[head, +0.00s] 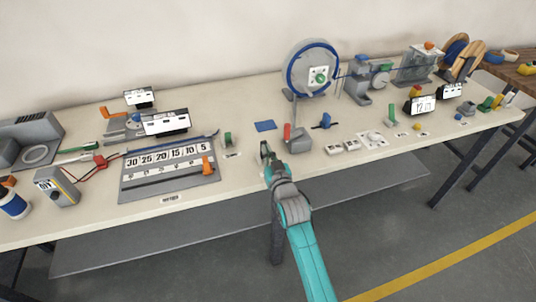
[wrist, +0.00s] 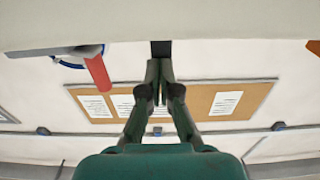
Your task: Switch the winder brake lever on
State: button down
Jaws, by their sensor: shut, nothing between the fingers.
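A red lever handle (head: 287,131) stands up from a small grey base (head: 299,142) near the middle of the table. It looks like the brake lever, but no label on it is legible. In the wrist view, which is upside down, a red handle (wrist: 97,72) shows off to the left of the fingers. My gripper (head: 265,148) is at the table's front part, just left of the lever base, and apart from the handle. In the wrist view my gripper (wrist: 159,66) has its fingertips together, holding nothing. The winder's blue-rimmed wheel (head: 291,67) stands behind the lever.
A ruled scale board (head: 140,186) with an orange slider (head: 206,166) lies left. A green part (head: 228,139) and a blue pad (head: 265,126) are nearby. A blue-handled part (head: 325,121) and white labelled plates (head: 352,145) are right. A dark block (wrist: 161,48) shows beyond my fingertips.

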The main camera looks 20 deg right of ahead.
aim_at(264, 141)
jog(key=shift+w+r+g, duration=0.35)
jog(key=shift+w+g, duration=0.25)
jog(key=shift+g, duration=0.4)
jog(key=shift+w+r, duration=0.15)
jog(key=shift+w, duration=1)
jog(key=shift+w+r, duration=0.1)
jog(key=shift+w, duration=0.05)
